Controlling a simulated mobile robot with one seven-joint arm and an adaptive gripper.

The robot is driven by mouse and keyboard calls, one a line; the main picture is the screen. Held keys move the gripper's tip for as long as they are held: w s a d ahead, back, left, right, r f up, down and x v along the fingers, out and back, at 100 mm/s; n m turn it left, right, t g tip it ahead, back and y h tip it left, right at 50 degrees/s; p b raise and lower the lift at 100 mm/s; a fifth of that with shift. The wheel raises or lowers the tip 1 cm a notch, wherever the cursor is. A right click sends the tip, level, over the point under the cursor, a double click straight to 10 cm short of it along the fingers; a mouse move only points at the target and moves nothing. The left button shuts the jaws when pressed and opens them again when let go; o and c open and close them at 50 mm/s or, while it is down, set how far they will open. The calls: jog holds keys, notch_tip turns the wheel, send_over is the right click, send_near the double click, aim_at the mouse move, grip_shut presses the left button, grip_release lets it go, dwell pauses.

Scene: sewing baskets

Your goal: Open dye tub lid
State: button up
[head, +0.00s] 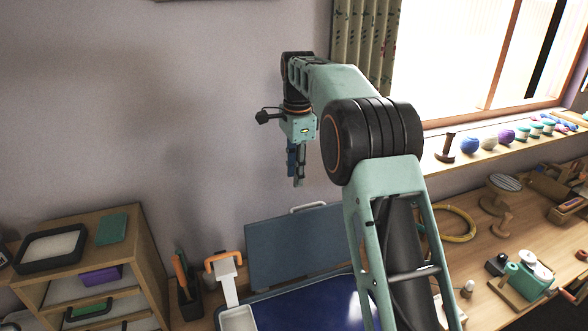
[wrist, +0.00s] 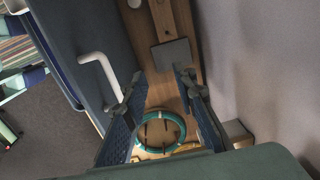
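The dye tub (head: 262,297) stands on the bench with dark blue dye showing in it. Its blue-grey lid (head: 290,248) stands raised along the tub's back side, with a white handle (head: 308,208) at its top edge. In the wrist view the lid (wrist: 84,30) and its white handle (wrist: 104,72) are left of my fingers. My gripper (head: 298,184) points down above the lid, near the wall, apart from the handle. In the wrist view my gripper (wrist: 160,82) has its fingers apart with nothing between them. My arm hides the tub's right part.
A wooden drawer unit (head: 136,230) and a holder with tools (head: 188,290) stand left of the tub. An orange-handled tool (head: 224,270) is beside it. A teal ring (wrist: 176,132) lies below my fingers. The wall (head: 180,130) is close behind. Spools line the windowsill (head: 440,166).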

jog(key=shift+w+a+r, duration=0.2)
jog(key=shift+w, duration=0.25)
jog(key=shift+r, duration=0.1)
notch_tip(320, 180, up, 7)
jog(key=shift+s+r, duration=0.15)
jog(key=shift+s, duration=0.1)
dwell(0.5)
jog(key=shift+d, duration=0.1)
jog(key=shift+c, duration=0.3)
